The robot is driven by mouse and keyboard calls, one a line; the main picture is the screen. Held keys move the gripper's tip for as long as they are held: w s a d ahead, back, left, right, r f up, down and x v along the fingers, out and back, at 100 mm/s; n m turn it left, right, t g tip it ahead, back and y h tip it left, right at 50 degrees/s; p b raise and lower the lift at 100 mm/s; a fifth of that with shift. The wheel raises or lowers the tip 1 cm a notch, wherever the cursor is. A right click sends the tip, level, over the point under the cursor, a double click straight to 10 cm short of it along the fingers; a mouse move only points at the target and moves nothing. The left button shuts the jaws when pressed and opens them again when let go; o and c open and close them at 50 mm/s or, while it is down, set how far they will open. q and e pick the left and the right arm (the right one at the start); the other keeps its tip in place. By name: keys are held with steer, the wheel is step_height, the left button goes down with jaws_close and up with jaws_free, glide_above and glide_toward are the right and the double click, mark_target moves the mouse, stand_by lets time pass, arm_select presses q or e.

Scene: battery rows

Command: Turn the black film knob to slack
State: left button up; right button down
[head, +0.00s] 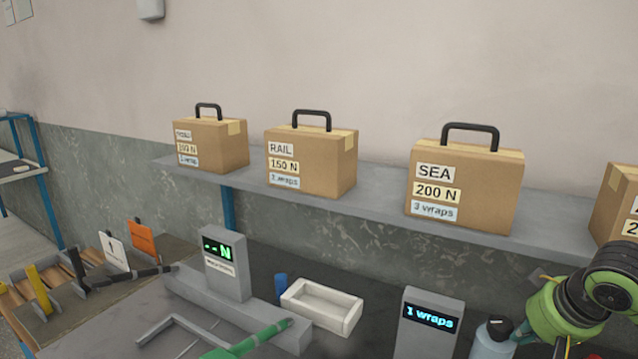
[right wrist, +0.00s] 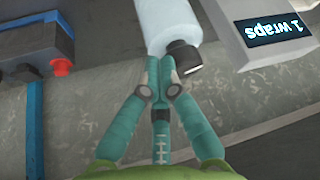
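A black knob (right wrist: 183,57) sits on the end of a pale grey-white roll (right wrist: 170,18) in the right wrist view. In the head view the roll (head: 492,346) stands at the bottom right with the black knob (head: 500,328) on top. My right gripper (right wrist: 160,66) has its teal fingers drawn together. The fingertips are right beside the knob, overlapping the roll's end; I see nothing between them, and contact is unclear. In the head view its green tip (head: 522,328) is just right of the knob.
A counter box (head: 428,322) reading "1 wraps" stands left of the roll. A grey display post (head: 227,265), a white tray (head: 322,305) and a green bar (head: 250,342) lie further left. Handled cartons (head: 465,190) line the shelf (head: 380,208) behind.

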steer(key=shift+s, duration=0.1)
stand_by(0.5)
steer(key=shift+s+d+b, duration=0.15)
steer(key=shift+s+b, duration=0.1)
steer(key=shift+b, duration=0.1)
step_height(320, 180, up, 6)
steer(key=p, duration=0.5)
